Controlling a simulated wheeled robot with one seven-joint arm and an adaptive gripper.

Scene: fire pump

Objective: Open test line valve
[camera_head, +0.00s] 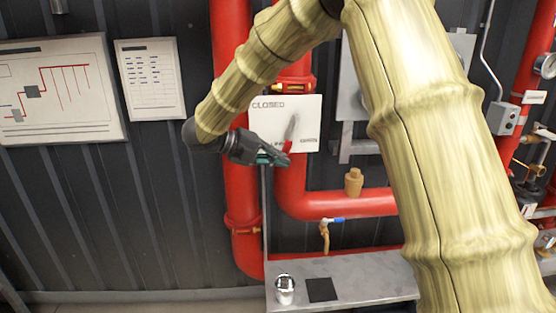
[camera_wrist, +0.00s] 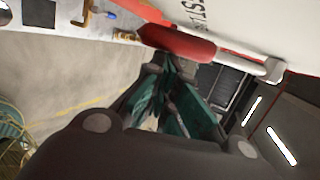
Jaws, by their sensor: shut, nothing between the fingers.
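A white sign plate (camera_head: 262,108) marked "CLOSED" at its upper left is on the red piping. A lever with a red grip (camera_head: 287,147) and a grey shank lies in front of it, slanting up to the right. In the wrist view the red grip (camera_wrist: 180,42) is just beyond my fingertips, with its pale metal end to the right. My gripper (camera_head: 280,158) is shut and empty, at the lower end of the red grip. I cannot tell whether it touches the grip. Part of the plate's lettering shows in the wrist view (camera_wrist: 298,18).
Red pipes (camera_head: 335,203) run behind and below the lever. A grey ledge (camera_head: 350,270) holds a metal cup (camera_head: 285,288). My arm hides much of the right side. Wall boards (camera_head: 150,80) hang at left.

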